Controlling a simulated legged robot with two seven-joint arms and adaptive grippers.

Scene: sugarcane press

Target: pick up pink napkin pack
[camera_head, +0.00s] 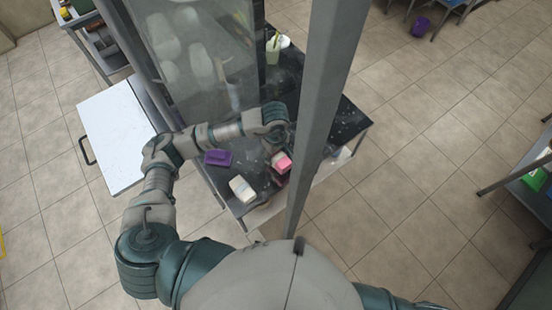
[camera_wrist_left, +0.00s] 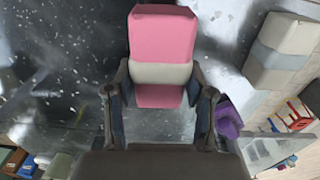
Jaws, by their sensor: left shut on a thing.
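The pink napkin pack (camera_head: 281,162) with a white band is on the dark speckled table near its front edge. In the left wrist view the pack (camera_wrist_left: 160,35) sits between the two fingers of my left gripper (camera_wrist_left: 162,95). The fingers are shut on its sides around the lower part and white band. In the head view my left gripper (camera_head: 277,147) is above the pack, partly hidden by the wrist. I cannot tell whether the pack is touching the table. My right gripper is not in view.
A white pack (camera_head: 242,189) with a grey band and a purple object (camera_head: 218,158) are on the dark table (camera_head: 345,120). A grey post (camera_head: 318,100) stands close to the right of my left gripper. A clear panel (camera_head: 195,60) is behind the arm. A pale green cup (camera_head: 273,48) stands at the back.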

